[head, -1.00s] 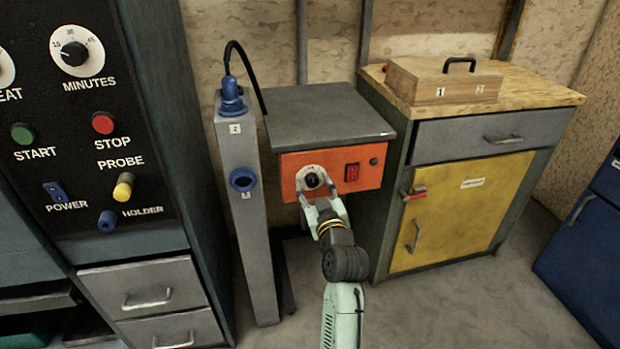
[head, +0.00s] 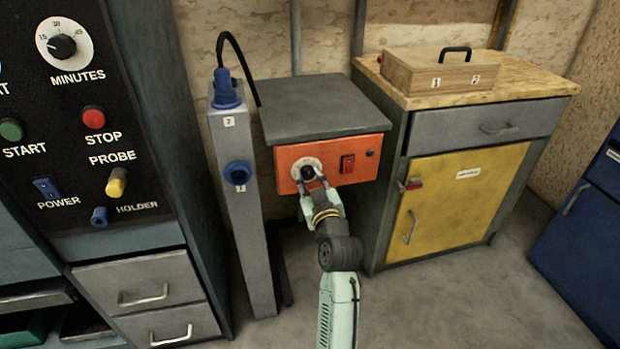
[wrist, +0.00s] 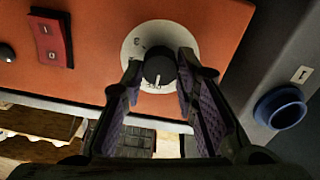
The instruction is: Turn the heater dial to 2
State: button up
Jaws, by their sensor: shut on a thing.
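The heater is a grey-topped box with an orange front panel (head: 285,160). Its dial (head: 307,171) is a black knob on a round white plate. My gripper (head: 311,182) reaches it from the front and below. In the wrist view, the dial (wrist: 159,68) sits between the tips of my two fingers (wrist: 160,72), which are shut on its sides. A white pointer line on the knob points down in that view. The fingers hide part of the plate, and its marks are too small or covered to read surely.
A red rocker switch (head: 347,164) is beside the dial on the panel. A grey post (head: 243,215) with blue holders stands close on the left. A yellow-doored cabinet (head: 460,200) with a wooden box (head: 440,72) on top stands to the right. Floor in front is clear.

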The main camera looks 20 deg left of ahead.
grip_shut()
jog(key=shift+r+m, duration=0.1)
jog(key=shift+m, duration=0.3)
jog(key=m+p, duration=0.2)
jog(key=m, duration=0.1)
jog(key=shift+r+m, duration=0.1)
jog(key=shift+m, duration=0.2)
jog(key=m+p, duration=0.2)
jog(key=m, duration=0.1)
jog(key=shift+w+d+m+p, duration=0.1)
jog(key=shift+m+p, duration=0.2)
jog(key=shift+m, duration=0.1)
jog(key=m+p, duration=0.2)
jog(key=m, duration=0.2)
jog(key=shift+p, duration=0.35)
jog(key=shift+m+p, duration=0.95)
jog(key=shift+m, duration=0.75)
jog(key=shift+f, duration=0.2)
